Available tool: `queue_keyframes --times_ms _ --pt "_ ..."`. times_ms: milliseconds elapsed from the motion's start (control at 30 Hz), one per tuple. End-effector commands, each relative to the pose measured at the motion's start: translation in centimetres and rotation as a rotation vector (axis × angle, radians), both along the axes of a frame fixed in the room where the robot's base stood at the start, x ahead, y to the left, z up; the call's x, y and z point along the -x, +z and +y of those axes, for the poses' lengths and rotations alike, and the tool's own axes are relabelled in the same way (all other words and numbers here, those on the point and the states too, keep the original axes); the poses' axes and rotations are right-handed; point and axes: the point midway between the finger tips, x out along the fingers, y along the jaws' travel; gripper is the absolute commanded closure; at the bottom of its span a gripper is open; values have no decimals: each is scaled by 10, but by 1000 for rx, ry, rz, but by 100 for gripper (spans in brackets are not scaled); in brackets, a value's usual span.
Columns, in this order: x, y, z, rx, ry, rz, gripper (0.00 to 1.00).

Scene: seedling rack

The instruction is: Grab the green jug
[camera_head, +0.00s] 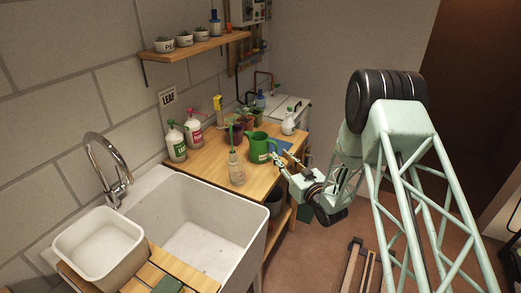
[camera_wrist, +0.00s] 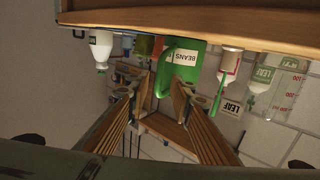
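The green jug (camera_head: 258,148) stands on the wooden bench, its handle on the right, towards my gripper (camera_head: 279,158). In the wrist view, which is upside down, the jug (camera_wrist: 186,66) bears a white label reading "BEANS". My gripper (camera_wrist: 160,90) has its two fingers spread apart, with nothing held between them. Its fingertips are close to the jug's handle side; whether they touch it I cannot tell.
A clear bottle (camera_head: 236,169) stands left of the jug at the bench's front edge. A green-labelled bottle (camera_head: 176,143), a pink-labelled bottle (camera_head: 194,132) and potted plants stand behind. A white bottle (camera_head: 289,123) is at the back right. A sink (camera_head: 203,235) adjoins the bench.

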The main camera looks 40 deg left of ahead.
Motion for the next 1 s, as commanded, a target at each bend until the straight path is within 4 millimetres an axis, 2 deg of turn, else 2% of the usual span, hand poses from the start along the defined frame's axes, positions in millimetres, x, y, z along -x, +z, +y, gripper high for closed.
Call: queue_keyframes --times_ms 367,800,1000 --pt "-1 0 3 -1 0 -1 79" --pt "-16 -1 39 -1 1 -1 79" --pt "-19 -1 48 -1 1 0 79"
